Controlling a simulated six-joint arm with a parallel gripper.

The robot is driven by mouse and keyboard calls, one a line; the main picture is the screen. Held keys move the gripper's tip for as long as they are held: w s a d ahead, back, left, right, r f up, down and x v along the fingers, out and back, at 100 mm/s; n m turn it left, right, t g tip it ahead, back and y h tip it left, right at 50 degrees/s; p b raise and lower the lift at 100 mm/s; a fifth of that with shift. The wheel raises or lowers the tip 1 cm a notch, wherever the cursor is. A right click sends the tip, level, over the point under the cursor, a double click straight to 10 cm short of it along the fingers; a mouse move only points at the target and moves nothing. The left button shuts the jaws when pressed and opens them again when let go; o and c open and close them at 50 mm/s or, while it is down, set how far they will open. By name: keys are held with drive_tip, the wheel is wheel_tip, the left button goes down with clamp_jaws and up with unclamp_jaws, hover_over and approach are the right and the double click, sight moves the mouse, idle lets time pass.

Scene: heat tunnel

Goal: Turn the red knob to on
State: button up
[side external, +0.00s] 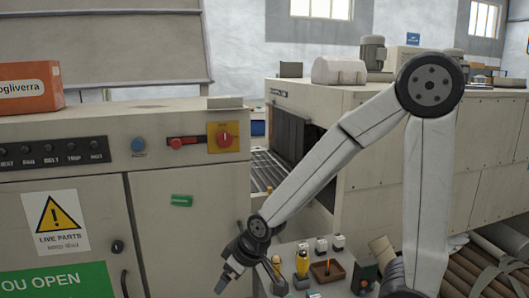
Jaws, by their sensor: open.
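The red knob (224,140) sits on a yellow plate (213,148) at the right end of the beige control cabinet's upper panel. A small pale mark shows on its face; I cannot tell its position setting for sure. My gripper (246,277) hangs low in front of the cabinet, pointing down. It is well below and slightly right of the knob, apart from it. It is open, and I see nothing held in it. The fingertips are dark and partly hard to make out against the bench.
A red handle (182,142) and blue button (138,145) are left of the knob. An orange box (30,88) stands on the cabinet. A small bench (330,290) with several objects lies beside my gripper. The tunnel (400,150) stands behind my arm. The space before the knob is clear.

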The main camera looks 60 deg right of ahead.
drive_tip(key=w+d+r+t+h, duration=0.1)
drive_tip(key=w+d+r+t, duration=0.2)
drive_tip(key=w+r+t, duration=0.3)
drive_tip(key=m+t+h, duration=0.1)
drive_tip(key=m+h, duration=0.5)
drive_tip(key=h, duration=0.6)
approach(225, 139)
drive_tip(key=x, duration=0.2)
drive_tip(key=shift+w+d, duration=0.15)
drive_tip(key=shift+x, duration=3.8)
drive_tip(key=c, duration=1.3)
